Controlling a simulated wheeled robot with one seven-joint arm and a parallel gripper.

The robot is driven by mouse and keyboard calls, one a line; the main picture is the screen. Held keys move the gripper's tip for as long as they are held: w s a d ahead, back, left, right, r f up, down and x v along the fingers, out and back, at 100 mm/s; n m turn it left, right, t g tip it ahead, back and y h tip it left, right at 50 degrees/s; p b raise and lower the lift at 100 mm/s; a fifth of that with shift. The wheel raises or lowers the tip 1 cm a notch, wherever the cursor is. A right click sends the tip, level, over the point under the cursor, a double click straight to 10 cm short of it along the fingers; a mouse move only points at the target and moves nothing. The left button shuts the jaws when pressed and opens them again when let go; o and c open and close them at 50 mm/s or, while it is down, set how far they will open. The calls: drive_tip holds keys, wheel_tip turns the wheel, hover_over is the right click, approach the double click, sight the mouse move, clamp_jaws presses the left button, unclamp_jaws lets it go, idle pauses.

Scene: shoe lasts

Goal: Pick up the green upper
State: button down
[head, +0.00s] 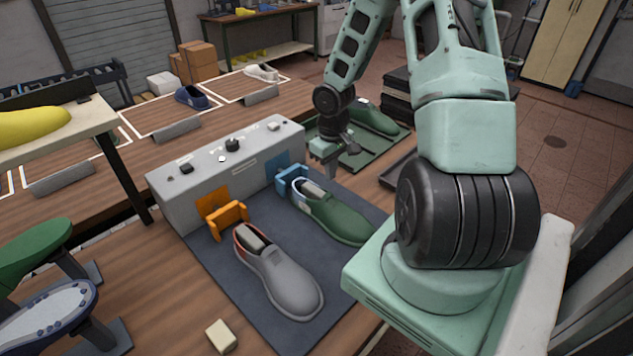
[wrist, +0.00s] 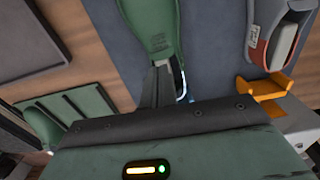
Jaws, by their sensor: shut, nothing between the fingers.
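A green shoe upper (head: 345,220) with a pale blue and white heel lies on the dark blue mat (head: 215,262), its heel at a blue clamp (head: 291,179). In the wrist view the green upper (wrist: 150,25) runs up from the fingertips. Another green shoe-shaped piece (head: 373,119) lies on a green tray (head: 352,158) behind.
A grey shoe (head: 285,282) lies beside the green upper, at an orange clamp (head: 228,219). A grey control box (head: 176,207) stands behind both clamps. A small cream block (head: 221,336) is at the front. A dark tray (wrist: 35,40) lies beyond the mat.

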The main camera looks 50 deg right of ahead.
sight(336, 204)
wheel_tip(336, 204, down, 10)
drive_tip(key=shift+r, duration=0.15)
idle(0.3)
drive_tip(key=shift+s, duration=0.2)
drive_tip(key=shift+s+a+f+b, duration=0.1)
drive_tip(key=shift+s+f+b, duration=0.1)
drive_tip(key=shift+s+b, duration=0.6)
drive_tip(key=shift+s+r, duration=0.1)
drive_tip(key=shift+s, duration=0.1)
